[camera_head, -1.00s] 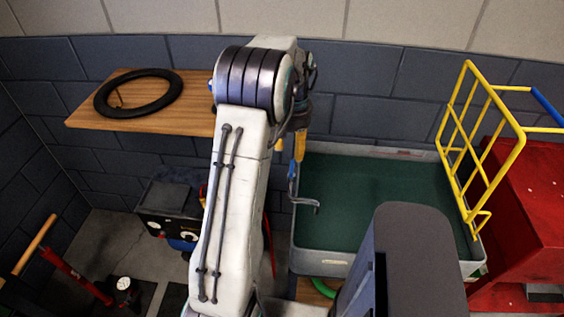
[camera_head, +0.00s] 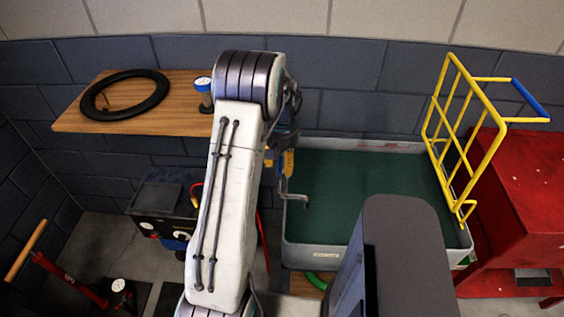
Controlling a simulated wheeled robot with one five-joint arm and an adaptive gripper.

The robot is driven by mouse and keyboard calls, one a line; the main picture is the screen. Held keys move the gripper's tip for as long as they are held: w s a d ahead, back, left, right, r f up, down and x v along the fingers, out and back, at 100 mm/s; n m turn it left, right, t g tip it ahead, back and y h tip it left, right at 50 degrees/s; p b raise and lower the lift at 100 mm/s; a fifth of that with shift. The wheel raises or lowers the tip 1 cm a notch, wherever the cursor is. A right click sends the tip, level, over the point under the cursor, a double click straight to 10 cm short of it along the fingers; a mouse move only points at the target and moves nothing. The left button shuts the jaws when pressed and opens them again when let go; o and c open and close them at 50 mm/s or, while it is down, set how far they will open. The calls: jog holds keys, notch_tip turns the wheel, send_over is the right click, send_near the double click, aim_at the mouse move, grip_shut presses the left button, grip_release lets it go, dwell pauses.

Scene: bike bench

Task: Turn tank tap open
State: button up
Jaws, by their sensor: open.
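The tank (camera_head: 330,258) is a grey, open-topped tub filled with dark green water, right of centre. A grey metal tap (camera_head: 295,198) with a bent spout shows at its left wall. The tap's handle cannot be made out. My gripper (camera_head: 279,162) has yellow fingers and points down just above the tap, partly hidden behind my white arm. It is open, and I see nothing between its fingers. Whether it touches the tap cannot be told from this angle.
A wooden shelf (camera_head: 185,118) holds a black tyre (camera_head: 124,94) and a blue-topped item (camera_head: 203,86). A yellow rack (camera_head: 462,150) stands at the tank's right, beside a red cabinet (camera_head: 520,190). A black toolbox (camera_head: 160,205) and a red pump (camera_head: 70,280) are at the left.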

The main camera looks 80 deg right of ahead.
grip_shut()
dwell(0.4)
jog(key=shift+n, duration=0.4)
jog(key=n+b, duration=0.1)
jog(key=n, duration=0.2)
jog(key=shift+f+b, duration=0.1)
jog(key=shift+b, duration=0.25)
jog(key=n+b, duration=0.1)
jog(key=n, duration=0.3)
jog(key=shift+d, duration=0.1)
jog(key=n+b, duration=0.1)
jog(key=n, duration=0.3)
jog(key=shift+w+n, duration=0.15)
jog(key=shift+n, duration=2.25)
jog(key=shift+b, duration=0.3)
